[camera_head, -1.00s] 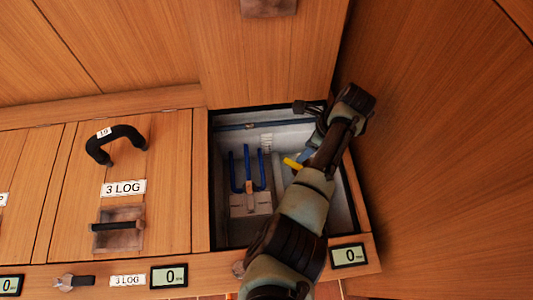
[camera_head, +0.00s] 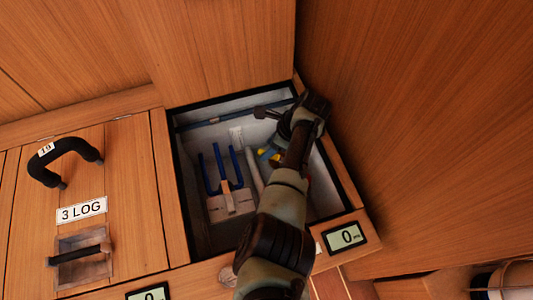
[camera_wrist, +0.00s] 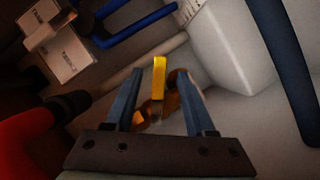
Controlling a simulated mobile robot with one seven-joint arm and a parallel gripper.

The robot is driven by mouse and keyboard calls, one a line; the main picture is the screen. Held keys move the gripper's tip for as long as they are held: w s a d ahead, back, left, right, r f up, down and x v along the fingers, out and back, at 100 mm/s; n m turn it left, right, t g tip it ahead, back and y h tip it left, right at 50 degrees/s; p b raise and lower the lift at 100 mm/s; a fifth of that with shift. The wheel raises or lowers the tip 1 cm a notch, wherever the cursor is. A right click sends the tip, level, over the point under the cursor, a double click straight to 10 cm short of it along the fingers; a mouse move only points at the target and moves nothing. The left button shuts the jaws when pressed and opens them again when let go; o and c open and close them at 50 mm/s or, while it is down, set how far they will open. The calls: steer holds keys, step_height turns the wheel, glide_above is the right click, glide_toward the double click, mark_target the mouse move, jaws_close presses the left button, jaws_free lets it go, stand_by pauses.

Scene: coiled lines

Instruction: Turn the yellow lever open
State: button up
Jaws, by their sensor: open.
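The yellow lever (camera_wrist: 159,76) shows in the wrist view, on a brass-coloured fitting between and just beyond my fingers. In the head view only a small yellow part of the lever (camera_head: 264,154) shows beside my wrist; my arm hides the rest. My gripper (camera_wrist: 166,82) is open, with one blue finger on each side of the lever. I see no clear contact between the fingers and the lever.
The lever is inside an open wooden compartment with a dark rim (camera_head: 186,215). A blue pronged rack (camera_head: 222,172) stands left of my gripper. A white rounded container (camera_wrist: 232,50) and a red object (camera_wrist: 35,130) lie close by in the wrist view.

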steer(key=shift+b+x, duration=0.6)
steer(key=shift+x, duration=0.5)
jaws_close()
stand_by(0.8)
